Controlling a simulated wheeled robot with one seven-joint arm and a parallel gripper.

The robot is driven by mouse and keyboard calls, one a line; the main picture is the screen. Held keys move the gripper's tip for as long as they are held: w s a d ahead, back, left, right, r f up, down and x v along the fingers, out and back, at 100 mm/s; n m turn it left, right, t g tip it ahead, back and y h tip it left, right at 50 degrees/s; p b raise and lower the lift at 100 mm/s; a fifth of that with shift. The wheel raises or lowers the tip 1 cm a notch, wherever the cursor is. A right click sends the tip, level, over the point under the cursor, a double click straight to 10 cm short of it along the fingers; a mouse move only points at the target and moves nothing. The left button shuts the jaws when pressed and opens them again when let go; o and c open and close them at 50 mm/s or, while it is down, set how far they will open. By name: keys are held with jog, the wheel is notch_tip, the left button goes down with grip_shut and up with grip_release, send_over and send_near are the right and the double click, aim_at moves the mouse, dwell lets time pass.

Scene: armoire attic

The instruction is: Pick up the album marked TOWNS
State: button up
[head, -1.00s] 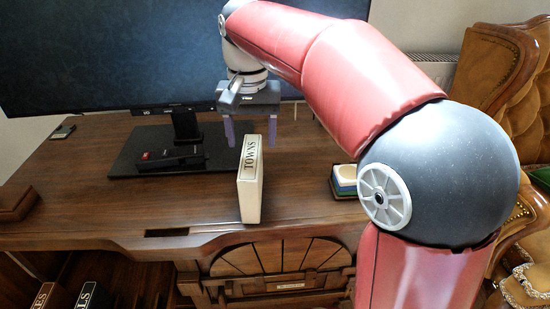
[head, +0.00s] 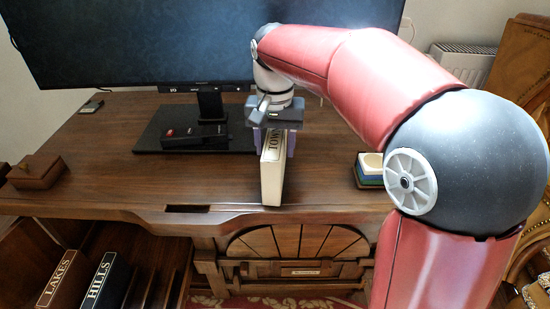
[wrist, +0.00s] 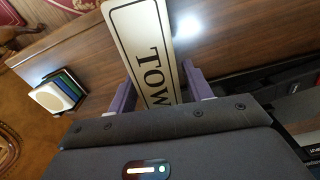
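The album marked TOWNS (head: 272,178) is a cream, box-like volume standing upright on the wooden desk, with a dark-bordered label on top. My gripper (head: 274,143) is above its far end, pointing down, with one purple finger on each side of it. In the wrist view the album's label (wrist: 150,50) reads "TOW", the rest hidden by the gripper body. The fingers (wrist: 160,90) straddle the album and look open, with what seem to be narrow gaps. The album still rests on the desk.
A monitor (head: 150,40) on a black stand with a dark device is behind left. Albums LAKES (head: 62,278) and HILLS (head: 103,280) stand in a lower shelf.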

jog(key=c, duration=1)
grip_shut()
jog(key=shift+r, duration=0.2)
